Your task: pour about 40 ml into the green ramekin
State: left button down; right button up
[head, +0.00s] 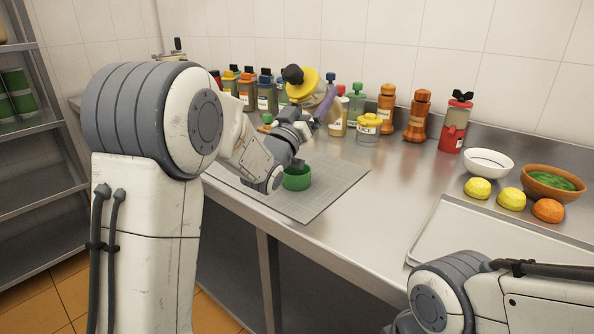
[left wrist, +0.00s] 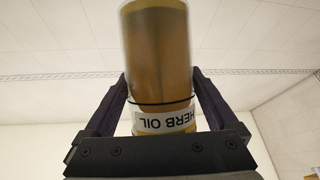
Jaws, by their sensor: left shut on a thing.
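My left gripper (head: 312,112) is shut on the herb oil bottle (head: 316,96), held above the grey mat. The bottle is tilted, with its yellow collar (head: 303,88) and dark knob toward the upper left. In the left wrist view the gripper (left wrist: 160,100) grips the amber bottle (left wrist: 157,50) between both fingers, its "HERB OIL" label upside down. The green ramekin (head: 297,182) sits on the mat below the gripper, its top partly covered by my arm. No stream of liquid shows, and its contents are hidden. My right gripper is out of view.
The grey mat (head: 335,187) lies on the steel counter. A spice jar (head: 368,128), two pepper mills (head: 418,115) and a red bottle (head: 454,125) stand behind. Several bottles crowd the back left. A white bowl (head: 488,162), fruit and a tray (head: 480,245) are right.

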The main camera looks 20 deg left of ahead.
pick_arm(q)
jog(key=shift+r+n+t+b, duration=0.3)
jog(key=shift+r+t+b, duration=0.15)
jog(key=shift+t+b, duration=0.3)
dwell(2.7)
